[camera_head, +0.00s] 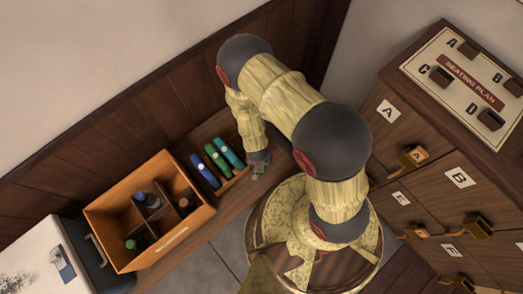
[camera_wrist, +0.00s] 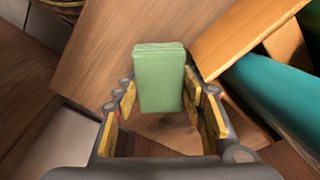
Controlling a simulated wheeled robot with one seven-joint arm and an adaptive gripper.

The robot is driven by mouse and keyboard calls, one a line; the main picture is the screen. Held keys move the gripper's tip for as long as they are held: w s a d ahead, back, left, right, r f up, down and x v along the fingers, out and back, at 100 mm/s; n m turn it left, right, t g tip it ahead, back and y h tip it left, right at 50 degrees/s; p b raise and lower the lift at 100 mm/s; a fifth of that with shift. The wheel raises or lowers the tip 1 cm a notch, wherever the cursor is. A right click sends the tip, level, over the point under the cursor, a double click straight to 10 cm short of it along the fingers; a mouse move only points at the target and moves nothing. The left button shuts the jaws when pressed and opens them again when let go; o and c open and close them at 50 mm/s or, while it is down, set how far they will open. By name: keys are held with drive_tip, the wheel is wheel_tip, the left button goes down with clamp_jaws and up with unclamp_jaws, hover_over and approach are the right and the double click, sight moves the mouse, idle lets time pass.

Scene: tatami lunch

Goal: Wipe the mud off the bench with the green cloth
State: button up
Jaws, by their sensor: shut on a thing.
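The green cloth (camera_wrist: 160,80) is a folded pale-green block between the fingers of my gripper (camera_wrist: 160,105), which is shut on it. In the head view, my gripper (camera_head: 259,168) is low over the right part of the wooden bench (camera_head: 228,210), with a small bit of green at its tip. The bench also fills much of the wrist view (camera_wrist: 110,65). A slightly darker brown patch (camera_wrist: 165,126) shows between the fingers, below the cloth; I cannot tell whether it is mud or shadow. Whether the cloth touches the bench is unclear.
Blue (camera_head: 205,171), green (camera_head: 217,160) and teal (camera_head: 230,152) rolled items lie in a wooden holder close left of my gripper. An orange wooden crate (camera_head: 172,242) with bottles stands farther left. A lettered cabinet (camera_head: 425,150) with a seating plan board (camera_head: 467,75) is at right.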

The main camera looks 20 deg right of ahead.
drive_tip(key=shift+s+a, duration=0.2)
drive_tip(key=shift+a, duration=0.1)
drive_tip(key=shift+a+r+p, duration=0.1)
drive_tip(key=shift+r+p, duration=0.4)
drive_tip(key=shift+p, duration=0.05)
drive_tip(key=shift+a+r+p, duration=0.15)
drive_tip(key=shift+r+p, duration=0.85)
drive_tip(key=shift+r, duration=0.3)
drive_tip(key=shift+a+r+p, duration=0.1)
drive_tip(key=shift+r+p, duration=0.9)
drive_tip(key=shift+r, duration=0.3)
drive_tip(key=shift+w+r+p, duration=0.1)
drive_tip(key=shift+r+p, duration=0.4)
drive_tip(key=shift+r, duration=0.05)
drive_tip(key=shift+s+a+r+p, duration=0.1)
drive_tip(key=shift+r+p, duration=0.3)
drive_tip(key=shift+r, duration=0.1)
drive_tip(key=shift+s+a+r+p, duration=0.1)
drive_tip(key=shift+r+p, duration=0.25)
drive_tip(key=shift+r, duration=0.1)
drive_tip(key=shift+d+f, duration=0.1)
drive_tip(key=shift+d, duration=0.05)
drive_tip(key=shift+w+d, duration=0.1)
drive_tip(key=shift+d, duration=0.15)
